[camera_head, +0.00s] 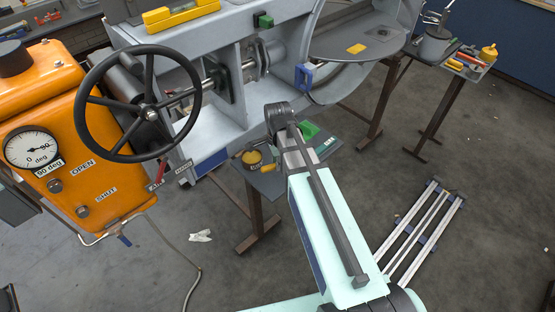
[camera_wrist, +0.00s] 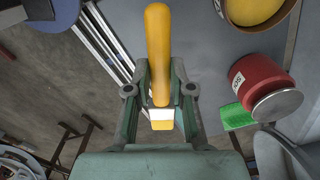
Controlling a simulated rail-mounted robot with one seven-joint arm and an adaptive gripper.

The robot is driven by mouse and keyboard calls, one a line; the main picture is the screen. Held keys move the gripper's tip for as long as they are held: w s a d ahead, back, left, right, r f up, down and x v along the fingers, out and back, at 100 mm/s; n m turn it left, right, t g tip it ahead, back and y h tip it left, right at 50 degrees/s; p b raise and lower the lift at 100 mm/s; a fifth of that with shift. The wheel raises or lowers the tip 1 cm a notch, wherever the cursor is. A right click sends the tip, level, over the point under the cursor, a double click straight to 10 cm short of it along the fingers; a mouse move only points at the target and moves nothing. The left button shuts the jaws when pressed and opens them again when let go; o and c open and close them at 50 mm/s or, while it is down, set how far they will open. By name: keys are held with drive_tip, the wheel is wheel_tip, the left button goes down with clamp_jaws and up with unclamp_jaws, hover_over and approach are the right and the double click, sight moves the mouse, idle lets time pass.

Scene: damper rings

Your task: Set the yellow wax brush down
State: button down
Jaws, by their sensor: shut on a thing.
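The yellow wax brush (camera_wrist: 158,45) is in my gripper (camera_wrist: 160,92) in the wrist view. Its long yellow handle points to the top of the picture, and a white band and a yellow end show below the fingers. The fingers are shut on it from both sides. In the head view my arm hides most of the gripper, and a small orange-yellow piece, likely the brush (camera_head: 268,167), shows beside it over a small grey side table (camera_head: 285,183). I cannot tell whether the brush touches the table.
A yellow-filled pot (camera_wrist: 255,8), a red can (camera_wrist: 258,78) and a green object (camera_wrist: 236,117) lie right of the brush in the wrist view. The orange housing with a black handwheel (camera_head: 138,103) stands left. Aluminium rails (camera_head: 425,230) lie on the floor.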

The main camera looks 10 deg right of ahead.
drive_tip(key=shift+r, duration=0.1)
drive_tip(key=shift+f+b, duration=1.7)
drive_tip(key=shift+f, duration=1.65)
drive_tip(key=c, duration=1.3)
unclamp_jaws()
drive_tip(key=shift+c, duration=0.2)
drive_tip(key=o, duration=0.6)
drive_tip(key=shift+r, duration=0.15)
wheel_tip(320, 180, up, 12)
drive_tip(key=shift+f, duration=0.15)
